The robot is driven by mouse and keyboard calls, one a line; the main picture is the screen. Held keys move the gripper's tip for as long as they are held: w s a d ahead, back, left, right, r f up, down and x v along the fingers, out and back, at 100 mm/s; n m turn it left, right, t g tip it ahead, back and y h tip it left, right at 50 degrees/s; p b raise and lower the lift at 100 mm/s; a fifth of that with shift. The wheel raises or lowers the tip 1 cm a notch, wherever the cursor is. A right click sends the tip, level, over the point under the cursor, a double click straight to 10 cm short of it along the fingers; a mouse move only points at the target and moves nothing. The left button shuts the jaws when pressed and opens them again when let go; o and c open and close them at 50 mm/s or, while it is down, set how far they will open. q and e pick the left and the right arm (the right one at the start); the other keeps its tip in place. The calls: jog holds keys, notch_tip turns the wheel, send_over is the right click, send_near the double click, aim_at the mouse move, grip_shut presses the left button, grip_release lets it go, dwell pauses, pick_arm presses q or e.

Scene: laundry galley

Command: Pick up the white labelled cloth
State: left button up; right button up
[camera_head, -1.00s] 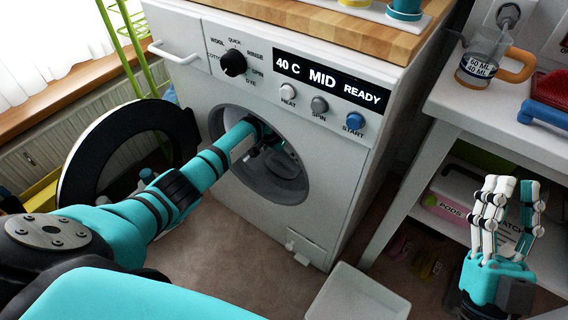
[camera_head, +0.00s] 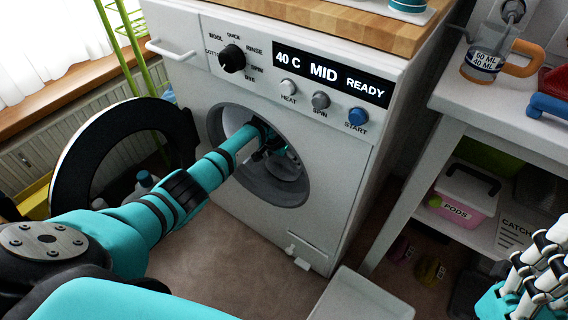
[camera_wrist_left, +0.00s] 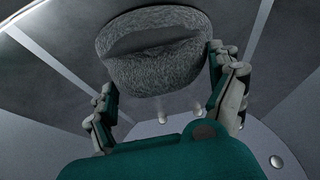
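My left arm reaches through the open round door of the washing machine (camera_head: 340,140), and my left gripper (camera_head: 270,145) is inside the drum, partly hidden in shade. In the left wrist view, a fuzzy grey-looking cloth bundle (camera_wrist_left: 155,50) with a dark fold sits just beyond my left gripper (camera_wrist_left: 165,85). The fingers are apart, on either side of its lower part; a firm hold does not show. No label is visible on the bundle, and the drum is dim. My right gripper (camera_head: 540,255) is at the lower right, partly cut off, fingers extended, holding nothing visible.
The machine's round door (camera_head: 75,150) stands open at the left. A white bin (camera_head: 362,297) is on the floor in front. A white shelf unit (camera_head: 490,130) at the right bears a measuring jug (camera_head: 487,60) and, lower, a pods box (camera_head: 463,195).

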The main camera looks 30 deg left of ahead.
pick_arm(q)
jog(key=c, duration=0.7)
